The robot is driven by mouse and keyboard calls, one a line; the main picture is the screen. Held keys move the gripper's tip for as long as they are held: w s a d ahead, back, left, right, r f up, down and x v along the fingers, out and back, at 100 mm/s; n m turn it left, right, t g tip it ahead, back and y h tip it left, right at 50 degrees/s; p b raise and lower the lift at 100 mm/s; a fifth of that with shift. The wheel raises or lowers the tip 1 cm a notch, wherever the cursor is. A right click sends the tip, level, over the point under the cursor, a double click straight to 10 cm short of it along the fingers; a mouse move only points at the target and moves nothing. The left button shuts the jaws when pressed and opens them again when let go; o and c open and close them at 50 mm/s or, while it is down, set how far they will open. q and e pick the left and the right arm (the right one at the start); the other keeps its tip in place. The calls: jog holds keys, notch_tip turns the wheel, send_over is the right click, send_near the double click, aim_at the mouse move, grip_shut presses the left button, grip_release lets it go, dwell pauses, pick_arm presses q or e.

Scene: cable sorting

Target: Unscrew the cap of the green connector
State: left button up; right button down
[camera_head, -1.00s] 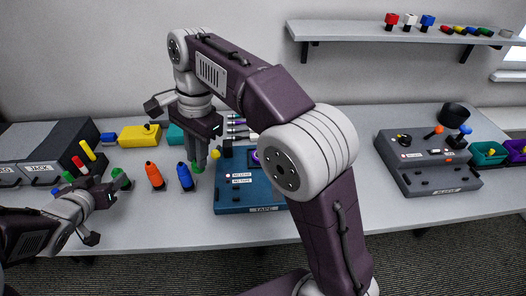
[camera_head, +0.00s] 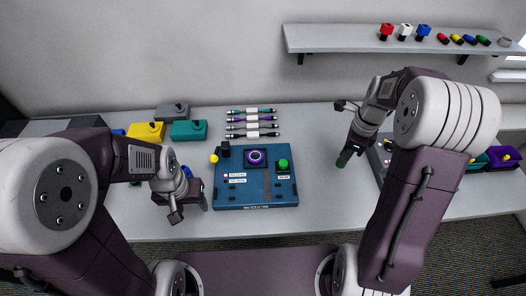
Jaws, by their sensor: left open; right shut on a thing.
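My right gripper (camera_head: 345,161) is over the table right of the blue device, pointing down. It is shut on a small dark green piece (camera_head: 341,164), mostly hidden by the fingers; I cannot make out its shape. My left gripper (camera_head: 192,205) is open at the front of the table, left of the blue device. A blue connector (camera_head: 187,172) stands just behind it, partly covered. The green connector's body is not visible; my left arm covers that part of the table.
The blue device (camera_head: 262,200) carries a purple ring (camera_head: 256,157) and a green round piece (camera_head: 283,164). Cables (camera_head: 251,125) lie behind it. Yellow (camera_head: 146,133) and teal (camera_head: 188,131) blocks stand back left. Bins (camera_head: 503,157) stand far right. Table between device and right gripper is clear.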

jog(key=shift+w+a, duration=0.1)
jog(key=shift+a, duration=0.05)
jog(key=w+a+f, duration=0.2)
jog(key=w, duration=0.1)
jog(key=w+a+f+p, duration=0.1)
jog(key=w+a+f, duration=0.1)
jog(key=w, duration=0.1)
jog(key=w+a+f, duration=0.2)
jog(key=w+f, duration=0.1)
jog(key=shift+w+a+p, duration=0.1)
jog(key=shift+w+p, duration=0.2)
jog(key=shift+w, duration=0.1)
notch_tip(320, 180, down, 4)
jog(key=shift+s+r, duration=0.1)
jog(key=shift+r, duration=0.1)
jog(key=shift+f, duration=0.25)
jog(key=c, duration=1.3)
grip_release()
jog(key=shift+f, duration=0.15)
